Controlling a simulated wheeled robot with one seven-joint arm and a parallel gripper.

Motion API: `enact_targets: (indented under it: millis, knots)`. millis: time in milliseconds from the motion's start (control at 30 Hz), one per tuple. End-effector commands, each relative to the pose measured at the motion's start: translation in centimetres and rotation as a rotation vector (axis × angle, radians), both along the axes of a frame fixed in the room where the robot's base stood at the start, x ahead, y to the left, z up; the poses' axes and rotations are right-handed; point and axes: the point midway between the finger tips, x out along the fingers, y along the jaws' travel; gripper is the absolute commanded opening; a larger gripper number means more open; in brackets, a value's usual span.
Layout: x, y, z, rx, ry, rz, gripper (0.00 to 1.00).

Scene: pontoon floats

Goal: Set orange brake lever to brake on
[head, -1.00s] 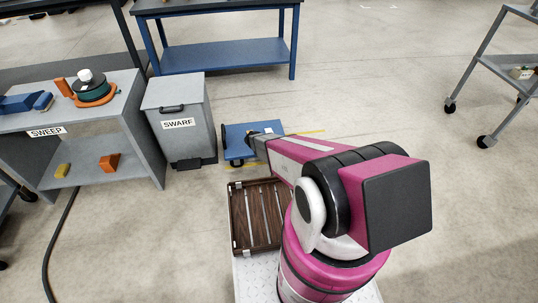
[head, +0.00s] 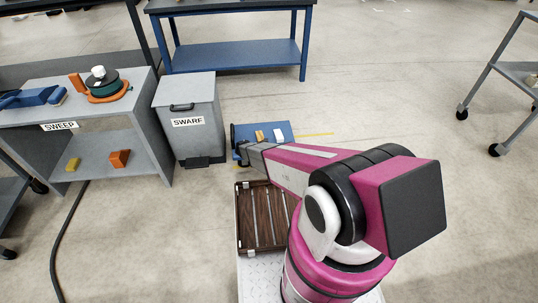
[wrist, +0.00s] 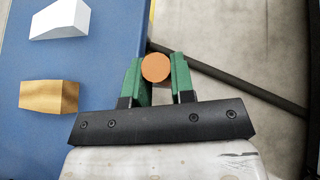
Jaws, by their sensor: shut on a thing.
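In the wrist view, the round orange end (wrist: 157,69) of what looks like the brake lever sits between the two green fingers of my gripper (wrist: 156,63). The fingers are shut on it, one on each side. The rest of the lever is hidden below that end, so its setting cannot be told. In the head view, my gripper (head: 243,152) is at the left end of a low blue wheeled platform (head: 270,129); the lever cannot be made out there. The blue platform also fills the left of the wrist view (wrist: 105,70).
A white block (wrist: 60,19) and a tan block (wrist: 49,96) lie on the platform. A dark bar (wrist: 235,82) runs beside my gripper. The grey SWARF bin (head: 190,145) stands close left of the platform. Floor to the right is clear.

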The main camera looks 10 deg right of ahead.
Motion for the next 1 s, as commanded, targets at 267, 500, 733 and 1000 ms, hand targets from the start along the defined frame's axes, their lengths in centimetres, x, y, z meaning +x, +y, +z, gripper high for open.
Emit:
enact_targets:
  millis: [267, 500, 733, 1000]
  knots:
    - [0.0, 0.0, -0.1, -0.003, 0.001, 0.000, 0.00]
    - [0.0, 0.0, -0.1, -0.002, 0.001, 0.000, 0.48]
    - [0.0, 0.1, 0.0, -0.002, 0.001, 0.000, 0.48]
    - [-0.6, 2.9, 1.9, -0.002, -0.001, 0.002, 0.48]
